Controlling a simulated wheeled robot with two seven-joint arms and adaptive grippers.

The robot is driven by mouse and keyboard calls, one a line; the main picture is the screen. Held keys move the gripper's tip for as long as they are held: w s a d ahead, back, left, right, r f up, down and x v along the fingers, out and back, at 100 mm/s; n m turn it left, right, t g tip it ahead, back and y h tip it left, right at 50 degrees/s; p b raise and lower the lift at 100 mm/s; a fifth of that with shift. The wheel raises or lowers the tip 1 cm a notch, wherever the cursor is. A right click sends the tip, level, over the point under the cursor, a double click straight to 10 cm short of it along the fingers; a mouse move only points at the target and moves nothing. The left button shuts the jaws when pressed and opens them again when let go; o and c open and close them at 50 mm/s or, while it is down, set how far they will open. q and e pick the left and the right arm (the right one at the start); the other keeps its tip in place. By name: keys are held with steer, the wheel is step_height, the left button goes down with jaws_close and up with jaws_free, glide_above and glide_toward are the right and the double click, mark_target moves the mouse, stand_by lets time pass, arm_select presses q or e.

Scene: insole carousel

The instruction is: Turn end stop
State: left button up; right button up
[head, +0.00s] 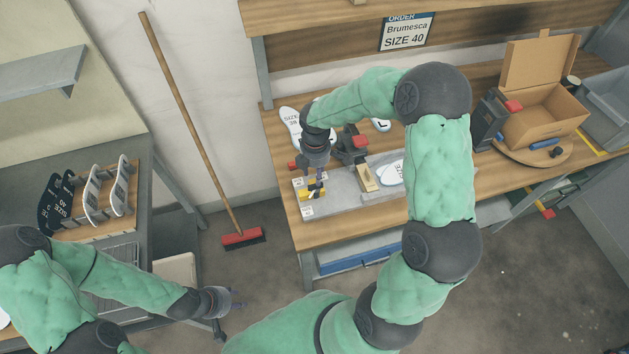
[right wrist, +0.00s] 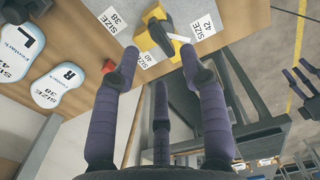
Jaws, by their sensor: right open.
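The yellow end stop (head: 311,193) with its black lever sits at the left end of the grey fixture plate (head: 345,203). The end stop also shows near the top of the right wrist view (right wrist: 151,36), between SIZE labels 38, 42 and 40. My right gripper (head: 318,176) is just above it, pointing down. In the right wrist view its fingers (right wrist: 158,62) are spread on either side of the end stop, with nothing held; I cannot tell whether they touch it. My left gripper (head: 226,312) hangs over the floor at the lower left, away from the bench; its finger opening is unclear.
White insoles (head: 291,127) lie behind the fixture, and another (head: 392,173) rests on it. A red-topped black device (head: 351,147) stands close to my right gripper. An open cardboard box (head: 541,115) is at the right. A rack of insoles (head: 92,190) and a broom (head: 190,125) are left.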

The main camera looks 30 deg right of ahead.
mark_target(310, 187)
step_height(310, 187, down, 6)
steer(key=shift+w+f+b, duration=0.1)
steer(key=shift+b, duration=0.25)
jaws_close()
